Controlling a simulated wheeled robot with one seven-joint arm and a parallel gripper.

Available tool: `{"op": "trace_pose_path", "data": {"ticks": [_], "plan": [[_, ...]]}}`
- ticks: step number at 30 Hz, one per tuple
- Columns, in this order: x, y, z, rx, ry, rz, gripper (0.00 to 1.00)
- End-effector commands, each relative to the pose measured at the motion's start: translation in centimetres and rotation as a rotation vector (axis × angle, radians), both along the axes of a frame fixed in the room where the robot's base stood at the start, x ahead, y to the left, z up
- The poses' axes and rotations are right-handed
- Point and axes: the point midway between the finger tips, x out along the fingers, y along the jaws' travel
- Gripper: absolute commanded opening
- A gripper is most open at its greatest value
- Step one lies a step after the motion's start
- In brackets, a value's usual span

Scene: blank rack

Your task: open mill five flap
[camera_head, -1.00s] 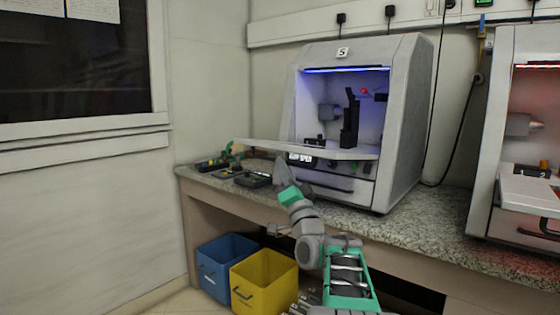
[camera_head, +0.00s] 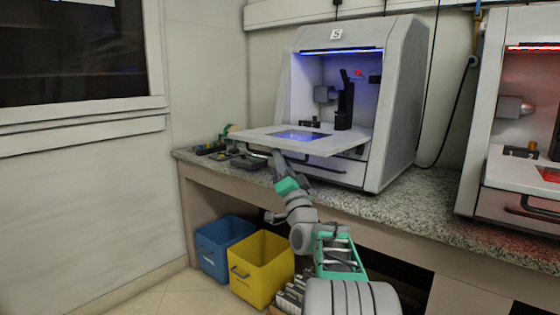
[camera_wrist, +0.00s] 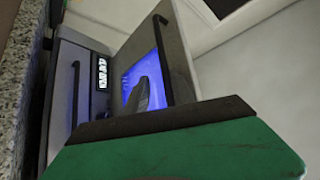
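Mill five (camera_head: 405,105) is the grey cabinet with the 5 badge on the bench, lit blue inside. Its flap (camera_head: 345,143) is folded down, about level, and sticks out toward me with its window (camera_head: 300,135) facing up. My gripper (camera_head: 280,160) is under the flap's front part, close to its underside; I cannot tell whether they touch. The wrist view shows the flap (camera_wrist: 183,52) from below, with its dark handle (camera_wrist: 163,62). There a dark finger crosses in front of my green gripper body. The finger gap is not clear.
A drawer with a dark handle (camera_wrist: 75,95) and a lit display (camera_wrist: 102,73) is below the flap. A second, red-lit mill (camera_head: 483,120) stands at the right. Small trays (camera_head: 250,162) lie left on the bench. Blue (camera_head: 212,262) and yellow (camera_head: 250,285) bins stand below.

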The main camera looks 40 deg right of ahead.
Motion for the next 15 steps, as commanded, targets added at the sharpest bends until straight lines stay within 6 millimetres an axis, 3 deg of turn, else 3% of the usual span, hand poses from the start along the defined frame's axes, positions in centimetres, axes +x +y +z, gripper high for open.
{"op": "trace_pose_path", "data": {"ticks": [1,15], "plan": [[-0.25,-0.02,0.80,-0.009,-0.013,-0.005,0.32],[-0.03,0.62,1.08,-0.011,-0.018,0.007,0.32]]}}
